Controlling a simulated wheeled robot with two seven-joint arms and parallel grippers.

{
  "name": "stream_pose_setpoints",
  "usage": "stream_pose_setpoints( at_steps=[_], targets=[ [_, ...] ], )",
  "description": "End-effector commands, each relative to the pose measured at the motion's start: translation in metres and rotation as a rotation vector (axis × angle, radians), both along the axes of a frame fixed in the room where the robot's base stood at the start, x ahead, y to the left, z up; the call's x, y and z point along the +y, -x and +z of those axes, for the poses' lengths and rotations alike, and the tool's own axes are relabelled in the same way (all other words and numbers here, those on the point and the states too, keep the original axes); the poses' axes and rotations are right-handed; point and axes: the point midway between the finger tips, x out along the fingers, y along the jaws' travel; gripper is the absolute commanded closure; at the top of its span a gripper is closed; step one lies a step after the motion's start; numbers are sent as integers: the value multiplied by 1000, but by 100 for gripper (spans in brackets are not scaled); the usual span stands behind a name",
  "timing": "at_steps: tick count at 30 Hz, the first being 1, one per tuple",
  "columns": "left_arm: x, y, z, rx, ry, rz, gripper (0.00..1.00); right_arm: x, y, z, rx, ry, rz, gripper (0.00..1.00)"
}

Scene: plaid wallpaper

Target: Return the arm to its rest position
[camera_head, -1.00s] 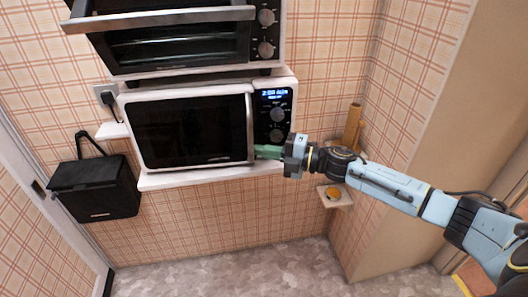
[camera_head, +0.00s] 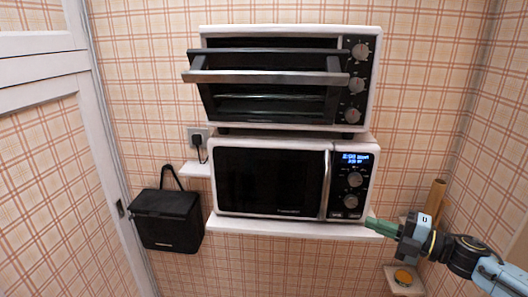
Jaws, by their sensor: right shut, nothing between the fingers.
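My right gripper (camera_head: 382,226) is at the lower right of the head view, its green fingers shut with nothing between them. It points left and sits at the right front corner of the shelf, just below the microwave; I cannot tell whether it touches the shelf. My right arm (camera_head: 462,255) reaches in from the lower right edge. My left gripper is not in view. The white microwave (camera_head: 270,180) stands on the shelf with its door shut and its display lit.
A toaster oven (camera_head: 290,35) with its door partly open stands above the microwave. The white shelf (camera_head: 280,226) juts from the wall. A black bag (camera_head: 167,220) hangs at left.

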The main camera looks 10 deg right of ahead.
Motion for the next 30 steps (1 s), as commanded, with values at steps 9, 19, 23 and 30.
stream_pose_setpoints(
  at_steps=[9,19,23,30],
  targets=[
    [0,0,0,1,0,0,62,57,4,-47,218,-290,-325,100],
    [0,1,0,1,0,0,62,86,72,-117,681,-599,-806,100],
    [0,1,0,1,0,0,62,94,121,-143,905,-681,-991,100],
    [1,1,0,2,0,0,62,107,205,-166,1240,-745,-1243,100]
  ],
)
